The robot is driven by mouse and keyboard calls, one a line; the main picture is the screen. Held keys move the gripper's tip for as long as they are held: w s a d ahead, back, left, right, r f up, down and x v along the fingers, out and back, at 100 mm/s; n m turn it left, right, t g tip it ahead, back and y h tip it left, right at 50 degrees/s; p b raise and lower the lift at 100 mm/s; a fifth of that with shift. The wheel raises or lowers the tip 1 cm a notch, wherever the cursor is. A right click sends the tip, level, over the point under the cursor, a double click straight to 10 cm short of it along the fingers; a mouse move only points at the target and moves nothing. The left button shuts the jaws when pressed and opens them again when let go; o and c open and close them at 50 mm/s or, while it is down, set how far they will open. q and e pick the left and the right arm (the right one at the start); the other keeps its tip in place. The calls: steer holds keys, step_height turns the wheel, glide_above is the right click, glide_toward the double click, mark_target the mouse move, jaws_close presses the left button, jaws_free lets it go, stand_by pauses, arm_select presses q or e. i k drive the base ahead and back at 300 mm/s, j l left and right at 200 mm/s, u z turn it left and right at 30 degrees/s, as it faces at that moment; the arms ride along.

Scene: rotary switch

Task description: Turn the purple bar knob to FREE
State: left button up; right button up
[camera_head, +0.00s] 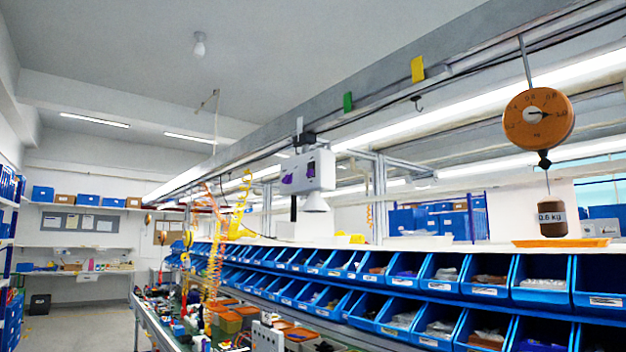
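A pale box (325,172) hangs under the overhead rail near the middle of the head view. It has small purple parts (287,179) on its left-facing side. They are too small to tell whether one is the purple bar knob, and I cannot read any FREE marking. A small grey panel (268,337) with dark spots stands at the bottom edge, partly cut off; its details are too small to read. Neither of my grippers is in view.
Rows of blue bins (491,276) fill the right and centre. A crowded workbench (150,318) runs along the lower left. A round brown dial scale (538,118) hangs at upper right with a weight (552,219) below it. Clear floor (75,332) shows at far left.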

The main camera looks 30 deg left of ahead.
mark_target(288, 178)
steer(key=i+j+z, duration=0.1)
steer(key=j+z, duration=0.15)
steer(key=j, duration=0.15)
steer(key=i+j+z, duration=0.1)
steer(key=j+z, duration=0.15)
steer(key=j, duration=0.15)
steer(key=j+z, duration=0.1)
steer(key=j, duration=0.3)
steer(key=i+j+z, duration=0.1)
steer(key=j, duration=0.35)
steer(key=i+j+z, duration=0.1)
steer(key=j, duration=1.65)
steer(key=i+j+z, duration=0.1)
steer(key=j, duration=1.7)
